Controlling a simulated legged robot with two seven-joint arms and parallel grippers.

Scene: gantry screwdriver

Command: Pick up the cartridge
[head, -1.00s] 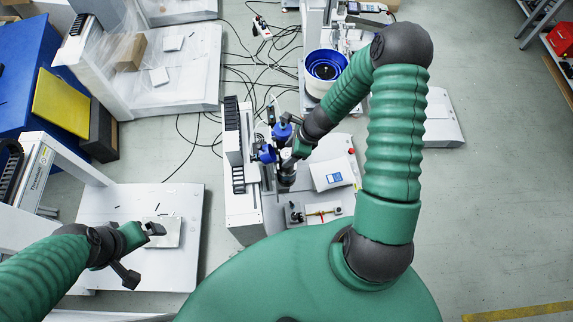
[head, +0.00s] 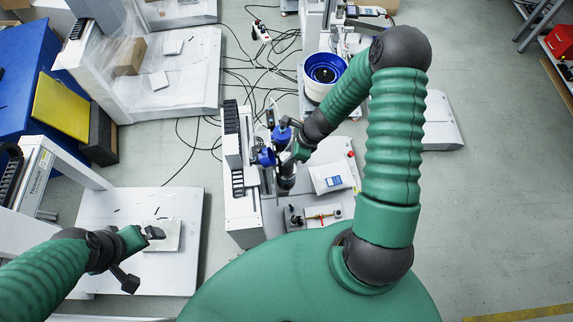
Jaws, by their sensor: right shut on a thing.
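My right gripper (head: 284,157) is at the gantry screwdriver (head: 233,165), beside its blue parts (head: 281,133). It is shut on a dark upright cylinder (head: 286,177), which looks like the cartridge. The arm and the blue parts partly hide the fingers, so the exact grip is hard to see. My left gripper (head: 141,258) is open and empty above a white base plate (head: 180,205) at the lower left.
A white box with a blue label (head: 333,179) and a small fixture with a red part (head: 320,215) stand right of the cylinder. A blue bowl feeder (head: 325,70) stands behind. Cables (head: 245,90) cross the floor.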

